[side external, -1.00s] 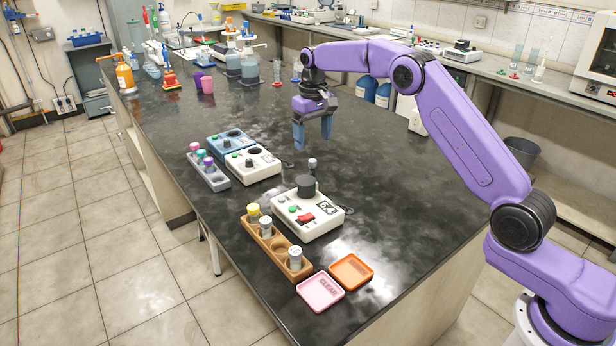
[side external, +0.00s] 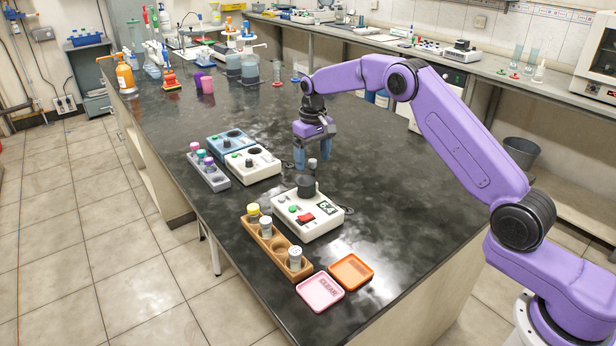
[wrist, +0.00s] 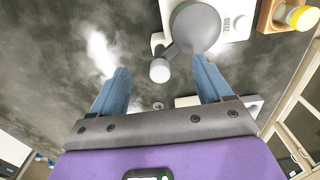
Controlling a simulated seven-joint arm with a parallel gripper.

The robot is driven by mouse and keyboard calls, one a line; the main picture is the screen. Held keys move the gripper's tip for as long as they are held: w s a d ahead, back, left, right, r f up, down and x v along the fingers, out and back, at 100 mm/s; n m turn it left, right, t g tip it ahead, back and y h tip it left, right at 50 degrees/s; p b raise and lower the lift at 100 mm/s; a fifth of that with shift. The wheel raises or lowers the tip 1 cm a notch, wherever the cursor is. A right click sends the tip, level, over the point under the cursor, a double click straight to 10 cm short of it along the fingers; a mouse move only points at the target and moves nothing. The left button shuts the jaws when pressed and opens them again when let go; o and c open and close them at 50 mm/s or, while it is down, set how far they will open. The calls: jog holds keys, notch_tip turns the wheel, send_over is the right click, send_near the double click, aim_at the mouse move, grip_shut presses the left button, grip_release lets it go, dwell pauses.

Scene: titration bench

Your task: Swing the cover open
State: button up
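The cover (side external: 307,188) is a dark grey round cap lying flat at the back of a white meter (side external: 322,226) with a display reading 6.4. A short arm with a pale knob (side external: 312,163) sticks out from it on the far side. In the wrist view the cover (wrist: 195,28) and its knob (wrist: 160,70) are plain to see. My gripper (side external: 311,157) points down at the knob. In the wrist view its two blue fingers stand apart with the knob between their tips (wrist: 160,65). They do not visibly touch it.
A wooden rack (side external: 270,247) with vials stands left of the meter. A pink tray (side external: 320,292) and an orange tray (side external: 351,271) lie in front. A second white device (side external: 252,165), a blue device (side external: 230,143) and a grey rack (side external: 209,174) stand further back. The bench right of the meter is clear.

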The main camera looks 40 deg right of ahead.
jog(key=c, duration=1.2)
jog(key=n, duration=0.6)
jog(key=shift+n, duration=0.3)
jog(key=n, duration=0.5)
jog(key=shift+o, duration=0.9)
jog(key=shift+c, duration=0.9)
jog(key=n, duration=1.2)
